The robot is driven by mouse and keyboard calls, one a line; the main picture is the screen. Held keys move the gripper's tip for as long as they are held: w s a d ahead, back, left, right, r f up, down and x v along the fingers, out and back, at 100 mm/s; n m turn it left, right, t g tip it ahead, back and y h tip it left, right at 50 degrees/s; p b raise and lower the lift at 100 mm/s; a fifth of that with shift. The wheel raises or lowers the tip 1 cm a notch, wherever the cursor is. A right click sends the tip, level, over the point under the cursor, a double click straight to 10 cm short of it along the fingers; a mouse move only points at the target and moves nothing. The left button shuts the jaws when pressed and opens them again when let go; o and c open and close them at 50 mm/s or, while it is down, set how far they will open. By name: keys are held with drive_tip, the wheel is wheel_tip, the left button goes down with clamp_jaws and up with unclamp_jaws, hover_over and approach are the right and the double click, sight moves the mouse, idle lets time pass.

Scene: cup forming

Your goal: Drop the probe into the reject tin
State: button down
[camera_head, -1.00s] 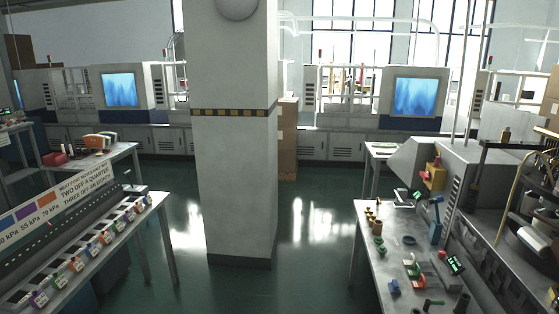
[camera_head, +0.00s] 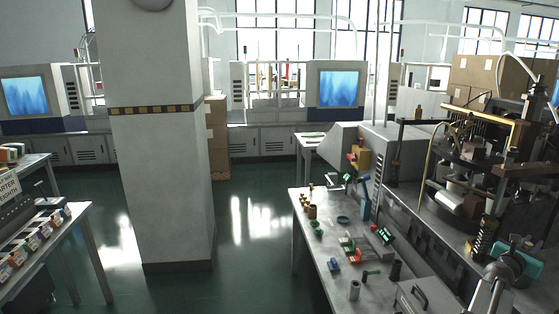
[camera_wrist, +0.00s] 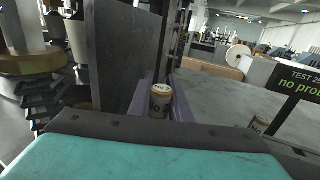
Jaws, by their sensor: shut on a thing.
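In the wrist view, a small can-shaped cylinder (camera_wrist: 160,102) with a gold top rim and a pale printed label sits between the fingers of my gripper (camera_wrist: 163,96). I take it for the probe, and my gripper is shut on it. Its lower part is hidden by my gripper's dark and teal body. In the head view, the teal part of my gripper shows at the lower right; its fingertips and the held cylinder cannot be made out there. I cannot tell the reject tin apart in either view.
A grey bench (camera_head: 320,262) with several small coloured items stands at centre right, beside a machine (camera_head: 470,190). A pillar (camera_head: 160,190) stands at left, with open green floor (camera_head: 245,255) beside it. In the wrist view, a dark sign (camera_wrist: 300,85) and another small can (camera_wrist: 259,125) are at right.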

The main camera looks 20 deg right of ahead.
drive_tip(key=shift+f, duration=0.15)
drive_tip(key=c, duration=1.6)
unclamp_jaws()
drive_tip(key=shift+o, duration=0.2)
drive_tip(key=shift+a, duration=0.15)
